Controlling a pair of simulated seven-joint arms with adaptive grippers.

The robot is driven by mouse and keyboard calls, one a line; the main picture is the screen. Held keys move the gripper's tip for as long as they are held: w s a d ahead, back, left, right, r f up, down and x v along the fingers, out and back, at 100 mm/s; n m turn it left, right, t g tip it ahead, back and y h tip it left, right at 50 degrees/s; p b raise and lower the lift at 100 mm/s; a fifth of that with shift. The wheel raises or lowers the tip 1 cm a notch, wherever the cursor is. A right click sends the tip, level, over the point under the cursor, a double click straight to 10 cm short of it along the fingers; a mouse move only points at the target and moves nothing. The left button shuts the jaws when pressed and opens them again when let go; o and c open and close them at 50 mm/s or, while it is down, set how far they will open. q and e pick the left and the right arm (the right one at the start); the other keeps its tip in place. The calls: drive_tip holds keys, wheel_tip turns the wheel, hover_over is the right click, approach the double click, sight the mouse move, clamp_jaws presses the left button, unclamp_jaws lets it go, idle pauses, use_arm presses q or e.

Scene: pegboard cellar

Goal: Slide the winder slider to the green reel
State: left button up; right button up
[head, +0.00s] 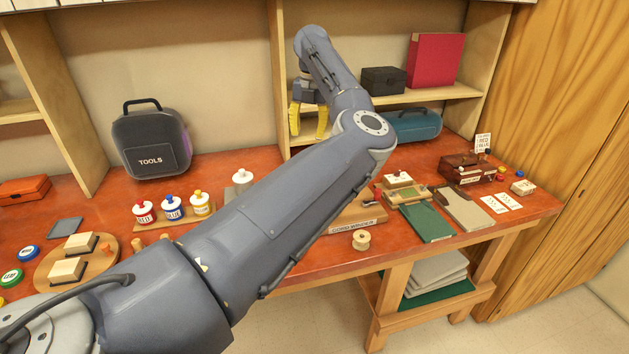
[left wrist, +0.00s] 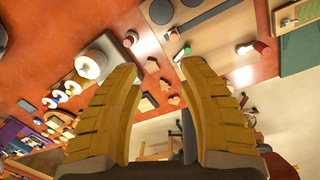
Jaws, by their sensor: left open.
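The cord winder (head: 357,226) has a wooden base with a label on its front edge. My left arm crosses in front and hides most of it. In the left wrist view, a wooden board (left wrist: 232,62) with dark round and bar-shaped parts appears to be the winder. I cannot make out a green reel for certain. My left gripper (head: 308,132) is open and empty, raised above the bench near the shelf. Its yellow fingers (left wrist: 160,66) are apart in the wrist view. My right gripper is not in view.
Red, blue and yellow pots (head: 172,213) stand on a rack left of my arm. A pale spool (head: 361,240) lies near the front edge. A green mat (head: 428,222) and brown box (head: 467,169) are on the right. A tool case (head: 151,142) stands behind.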

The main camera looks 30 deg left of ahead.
use_arm(q)
drive_tip(key=shift+h, duration=0.5)
drive_tip(key=f, duration=0.5)
drive_tip(key=d+f, duration=0.1)
drive_tip(key=f, duration=1.1)
drive_tip(key=shift+w+d+f, duration=0.1)
drive_tip(key=shift+w+d, duration=0.15)
drive_tip(key=shift+d, duration=0.1)
clamp_jaws()
